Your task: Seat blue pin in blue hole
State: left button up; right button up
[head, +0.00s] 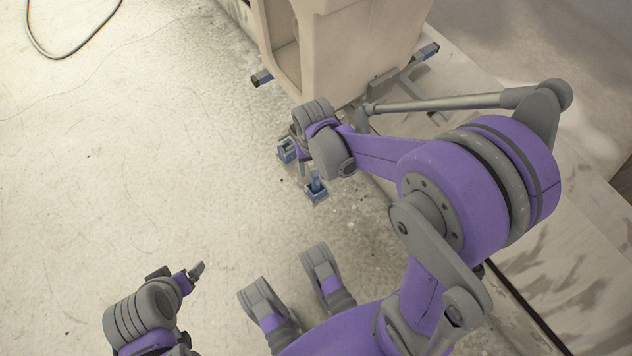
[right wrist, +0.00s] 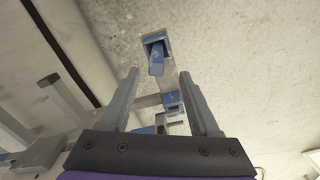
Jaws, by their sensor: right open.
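My right gripper (head: 304,168) hangs low near the floor; in the right wrist view its two fingers (right wrist: 158,76) are apart with nothing clamped between them. Just beyond the fingertips is a blue block (head: 317,197) with a blue pin-like piece (right wrist: 156,66) standing at a tilt in or on its dark opening; the block also shows in the right wrist view (right wrist: 153,38). Whether that piece is seated I cannot tell. A second blue block (head: 287,151) lies behind, partly hidden by my gripper. My left gripper (head: 195,273) is at lower left, its jaw gap unclear.
A large beige box-like housing (head: 345,45) stands behind my right gripper. Blue-ended pieces stick out at its left (head: 262,77) and right (head: 428,51). A dark cable (head: 62,55) lies at upper left.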

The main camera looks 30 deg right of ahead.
aim_at(316, 179)
notch_tip(316, 179, down, 3)
jog(key=shift+w+r+b, duration=0.1)
jog(key=shift+b, duration=0.25)
jog(key=f, duration=0.2)
jog(key=f+b, duration=0.1)
jog(key=f, duration=0.1)
jog(key=f+b, duration=0.1)
jog(key=shift+d+f, duration=0.3)
jog(key=shift+f, duration=0.1)
jog(key=shift+r, duration=0.1)
grip_shut()
